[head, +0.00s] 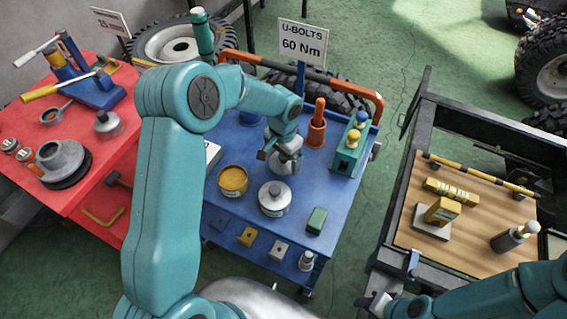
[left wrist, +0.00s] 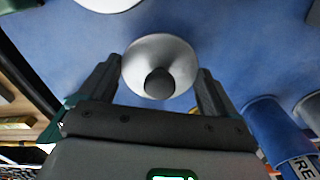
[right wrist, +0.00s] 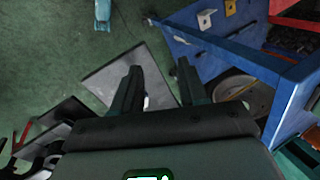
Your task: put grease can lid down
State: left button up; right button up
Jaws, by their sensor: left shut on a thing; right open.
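My left gripper (head: 279,157) is shut on a pale silver round lid (head: 287,166) over the blue cart top. In the left wrist view the lid (left wrist: 178,62) sits between the fingers (left wrist: 157,72), with its dark knob towards the camera. I cannot tell whether the lid touches the cart. The open grease can (head: 232,181), yellow inside, stands to the left of and nearer than the gripper. My right gripper (head: 392,300) is open and empty near the trailer's near-left corner; its fingers (right wrist: 160,75) show apart over the floor in the right wrist view.
On the blue cart (head: 334,193) stand a silver knobbed can (head: 274,199), an orange cylinder (head: 317,126) and a green block with knobs (head: 348,150). A red table (head: 85,190) is left; a wood-topped trailer (head: 410,225) is right. Bare blue surface lies around the held lid.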

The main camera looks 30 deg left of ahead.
aim_at(284, 164)
pick_arm(q)
notch_tip(284, 164, down, 4)
jog(key=shift+w+r, duration=0.1)
jog(key=shift+w, duration=0.05)
pick_arm(e)
jog(key=shift+r, duration=0.15)
pick_arm(q)
jog(key=shift+d, duration=0.1)
pick_arm(e)
jog(key=shift+f, duration=0.2)
pick_arm(q)
jog(key=o, duration=0.7)
jog(key=shift+o, duration=0.2)
jog(key=shift+r, duration=0.3)
pick_arm(e)
jog(key=shift+r, duration=0.3)
pick_arm(q)
notch_tip(284, 164, up, 12)
jog(key=shift+f+b, duration=0.2)
jog(key=shift+b, duration=0.45)
pick_arm(e)
jog(key=shift+f, duration=0.85)
